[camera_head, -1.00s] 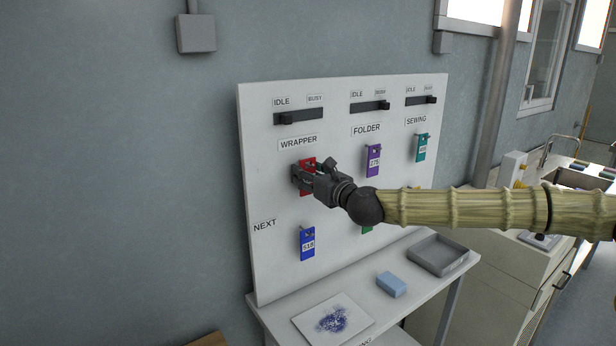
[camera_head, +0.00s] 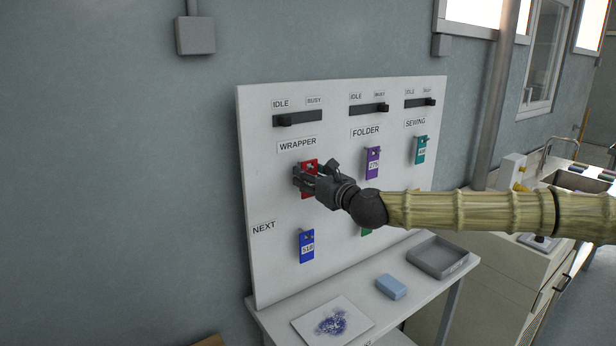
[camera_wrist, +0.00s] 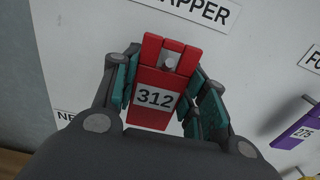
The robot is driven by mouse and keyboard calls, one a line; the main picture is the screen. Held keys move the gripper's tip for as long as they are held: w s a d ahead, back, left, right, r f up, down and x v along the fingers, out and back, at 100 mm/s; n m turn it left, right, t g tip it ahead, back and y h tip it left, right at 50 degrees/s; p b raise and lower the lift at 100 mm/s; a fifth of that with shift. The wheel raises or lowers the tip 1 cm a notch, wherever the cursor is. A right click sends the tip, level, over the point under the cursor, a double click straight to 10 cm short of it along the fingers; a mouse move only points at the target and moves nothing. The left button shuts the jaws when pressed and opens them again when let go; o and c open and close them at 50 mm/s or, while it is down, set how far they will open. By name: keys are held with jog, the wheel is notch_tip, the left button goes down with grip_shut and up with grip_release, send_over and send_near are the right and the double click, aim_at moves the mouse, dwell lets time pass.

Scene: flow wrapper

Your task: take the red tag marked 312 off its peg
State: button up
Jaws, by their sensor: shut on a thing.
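The red tag (camera_wrist: 150,115) marked 312 is in the middle of the wrist view, below the WRAPPER label. Its peg (camera_wrist: 169,62) shows in the slot near the tag's top. My gripper (camera_wrist: 160,95) has its teal-padded fingers on both sides of the tag and is shut on it. In the head view the red tag (camera_head: 309,164) is partly hidden behind my gripper (camera_head: 308,180), in front of the white board. I cannot tell whether the tag is clear of the peg's end.
The white board (camera_head: 262,190) also bears a purple tag (camera_head: 373,163), a teal tag (camera_head: 420,150) and a blue tag (camera_head: 306,246). A green tag is mostly hidden by my arm. On the ledge below are a light blue block (camera_head: 391,286) and a grey tray (camera_head: 437,262).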

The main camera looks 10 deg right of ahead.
jog(key=b+v, duration=0.1)
jog(key=v, duration=0.7)
dwell(1.9)
jog(key=shift+f, duration=0.1)
